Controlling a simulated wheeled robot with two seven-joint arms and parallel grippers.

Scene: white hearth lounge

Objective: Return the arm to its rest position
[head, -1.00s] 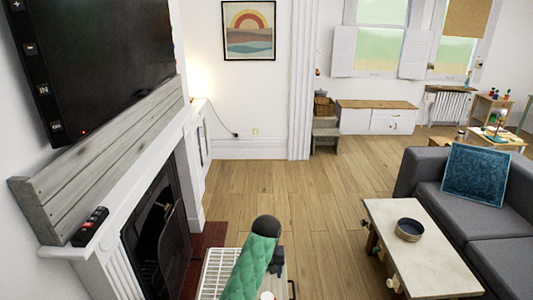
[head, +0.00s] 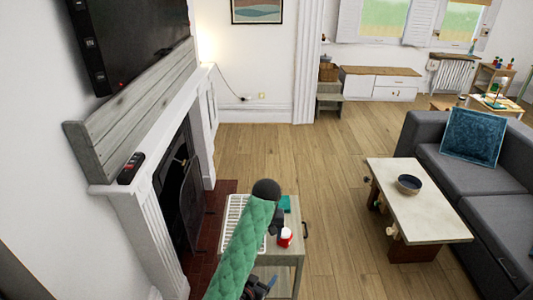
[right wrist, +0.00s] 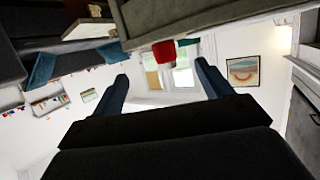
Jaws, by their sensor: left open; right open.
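A green padded arm link of mine rises from the bottom middle of the head view and ends in a black joint. My right gripper (head: 258,287) is lower, near the table's front, partly hidden by the green link. In the right wrist view its two dark blue fingers (right wrist: 162,88) are spread wide with nothing between them.
The small side table (head: 285,262) carries a white rack (head: 234,208), a red-and-white container (head: 285,238) and a teal item (head: 284,203). The fireplace (head: 178,195) stands left. A coffee table (head: 425,215) with a dark bowl (head: 409,184) and a grey sofa (head: 480,205) stand right. Floor between is open.

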